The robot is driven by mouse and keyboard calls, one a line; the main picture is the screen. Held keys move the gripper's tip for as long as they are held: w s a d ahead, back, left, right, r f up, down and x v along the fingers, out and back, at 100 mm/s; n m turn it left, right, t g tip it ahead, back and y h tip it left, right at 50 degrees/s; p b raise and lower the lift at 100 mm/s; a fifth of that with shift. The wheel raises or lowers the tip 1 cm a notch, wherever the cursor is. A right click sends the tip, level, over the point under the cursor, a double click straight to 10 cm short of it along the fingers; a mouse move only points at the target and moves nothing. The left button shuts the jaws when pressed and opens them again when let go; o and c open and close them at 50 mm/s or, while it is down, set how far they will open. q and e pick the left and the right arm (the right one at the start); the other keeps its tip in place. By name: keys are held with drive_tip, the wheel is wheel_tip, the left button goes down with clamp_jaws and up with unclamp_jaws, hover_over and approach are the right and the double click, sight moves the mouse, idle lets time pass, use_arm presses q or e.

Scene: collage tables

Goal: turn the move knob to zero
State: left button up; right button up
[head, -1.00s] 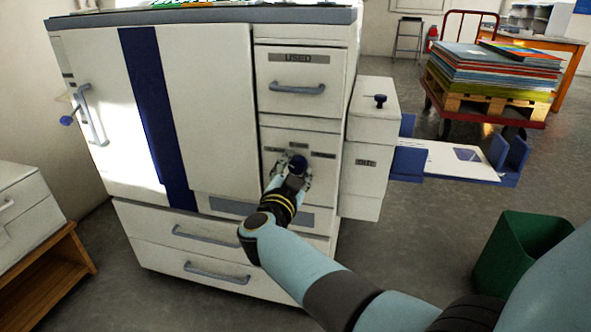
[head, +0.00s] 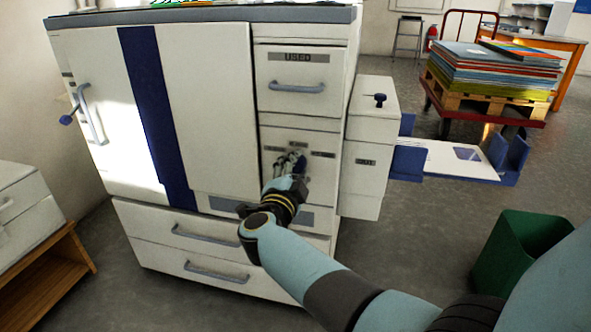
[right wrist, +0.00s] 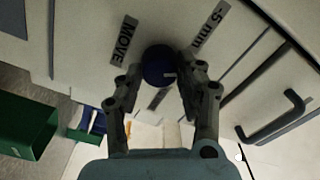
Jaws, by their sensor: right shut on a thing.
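The move knob (right wrist: 160,65) is a round dark blue knob with a small white mark near its lower right edge in the right wrist view. Around it on the white panel are a "MOVE" label (right wrist: 124,40), a "-5 mm" label (right wrist: 209,27) and a third label, its text unreadable, just below it. My right gripper (right wrist: 161,76) has one finger on each side of the knob and is shut on it. In the head view my right gripper (head: 290,163) is at the machine's front panel and mostly covers the knob. My left gripper is not in view.
The white machine (head: 210,110) has a "USED" drawer (head: 297,82) above the panel and wide drawers below. A side box (head: 368,150) and a tray (head: 455,160) stick out right. A green bin (head: 520,250) stands on the floor at right.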

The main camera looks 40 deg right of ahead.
drive_tip(key=m, duration=0.3)
drive_tip(key=shift+f+b, duration=0.2)
drive_tip(key=shift+b, duration=0.1)
drive_tip(key=shift+m, duration=1.2)
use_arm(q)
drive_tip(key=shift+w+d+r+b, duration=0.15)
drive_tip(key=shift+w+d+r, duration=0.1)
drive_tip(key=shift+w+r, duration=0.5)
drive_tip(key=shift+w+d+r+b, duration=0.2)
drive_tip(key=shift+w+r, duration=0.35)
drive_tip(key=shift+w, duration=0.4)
use_arm(e)
drive_tip(key=shift+m, duration=0.3)
drive_tip(key=o, duration=1.1)
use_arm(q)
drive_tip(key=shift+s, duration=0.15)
use_arm(e)
drive_tip(key=shift+r, duration=0.1)
